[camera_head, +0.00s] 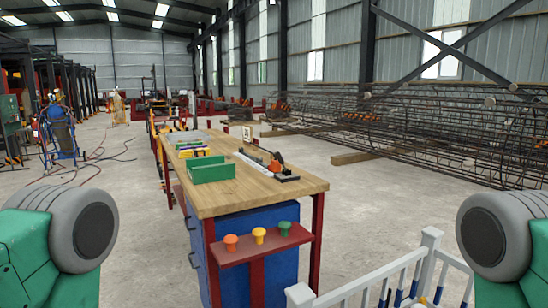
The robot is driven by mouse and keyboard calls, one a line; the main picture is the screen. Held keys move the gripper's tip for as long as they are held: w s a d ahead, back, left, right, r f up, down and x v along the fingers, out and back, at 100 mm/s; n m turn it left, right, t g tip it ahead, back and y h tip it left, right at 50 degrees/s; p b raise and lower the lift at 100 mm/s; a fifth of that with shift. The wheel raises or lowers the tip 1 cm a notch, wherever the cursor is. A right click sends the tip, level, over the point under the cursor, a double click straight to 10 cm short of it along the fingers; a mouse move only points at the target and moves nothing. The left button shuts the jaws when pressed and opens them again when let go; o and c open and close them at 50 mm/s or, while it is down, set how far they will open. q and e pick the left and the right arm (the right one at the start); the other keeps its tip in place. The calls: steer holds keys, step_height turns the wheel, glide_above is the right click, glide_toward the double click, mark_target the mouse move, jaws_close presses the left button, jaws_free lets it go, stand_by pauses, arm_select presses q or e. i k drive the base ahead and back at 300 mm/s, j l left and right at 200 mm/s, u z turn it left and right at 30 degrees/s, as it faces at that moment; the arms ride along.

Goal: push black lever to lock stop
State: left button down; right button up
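A wooden-topped workbench (240,194) stands ahead of me. On its right side lies a long, pale rail (250,160). At the rail's near end is a small device with an orange-red part (275,166) and dark parts (287,176). The black lever may be among these dark parts, but it is too small to tell, and I cannot tell its position. Parts of my two arms show at the lower left and lower right, well apart from the bench. Neither gripper is in view.
A green open box (211,170) sits on the bench. Orange, yellow and green knobs (258,235) stand on a red shelf at its near end. A white railing (400,278) is at the lower right. Rebar cages (430,130) lie beyond.

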mark_target(277, 154)
steer(key=i+j, duration=0.8)
steer(key=j, duration=0.15)
steer(key=i+j, duration=0.8)
steer(key=j+z, duration=0.1)
steer(key=z, duration=0.75)
